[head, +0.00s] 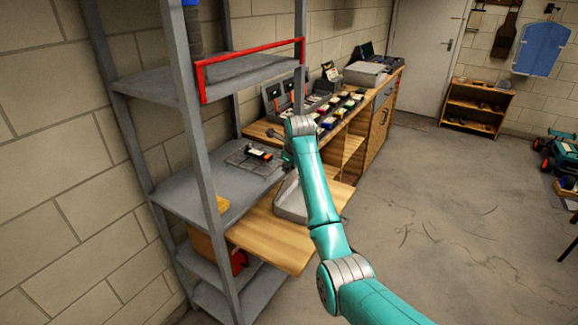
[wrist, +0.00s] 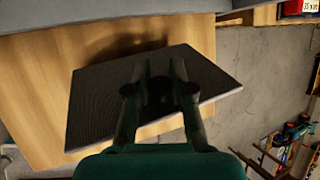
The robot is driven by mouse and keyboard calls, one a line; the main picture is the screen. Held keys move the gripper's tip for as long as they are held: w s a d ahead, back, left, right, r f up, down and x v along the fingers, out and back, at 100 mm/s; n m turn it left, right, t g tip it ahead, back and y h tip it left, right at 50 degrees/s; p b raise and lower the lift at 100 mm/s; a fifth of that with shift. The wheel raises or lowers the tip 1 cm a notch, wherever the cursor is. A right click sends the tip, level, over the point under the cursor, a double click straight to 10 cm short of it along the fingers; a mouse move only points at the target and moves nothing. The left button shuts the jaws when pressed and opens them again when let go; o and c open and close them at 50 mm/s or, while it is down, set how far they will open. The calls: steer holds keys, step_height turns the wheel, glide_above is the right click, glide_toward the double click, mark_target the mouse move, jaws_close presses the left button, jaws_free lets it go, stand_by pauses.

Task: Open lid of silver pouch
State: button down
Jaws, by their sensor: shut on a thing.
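The silver pouch shows in the head view as a shallow grey box (head: 290,203) on a wooden board, partly hidden behind my arm. In the wrist view a flat, dark grey four-sided panel (wrist: 95,110) lies over the wooden board; it seems to be the pouch or its lid. My gripper (wrist: 160,70) reaches over the middle of this panel with its two dark fingers and is shut on it. The exact grip point is dark and hard to see. In the head view my gripper is hidden behind my arm.
The wooden board (head: 268,238) juts out beside a grey metal shelf unit (head: 200,200). A red frame (head: 250,66) edges an upper shelf. A long workbench (head: 352,112) carries several small boxes behind. The concrete floor (head: 450,220) to the right is mostly open.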

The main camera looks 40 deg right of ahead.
steer(key=c, duration=1)
jaws_free()
steer(key=shift+c, duration=0.2)
steer(key=v, duration=1.2)
steer(key=shift+s+f, duration=0.1)
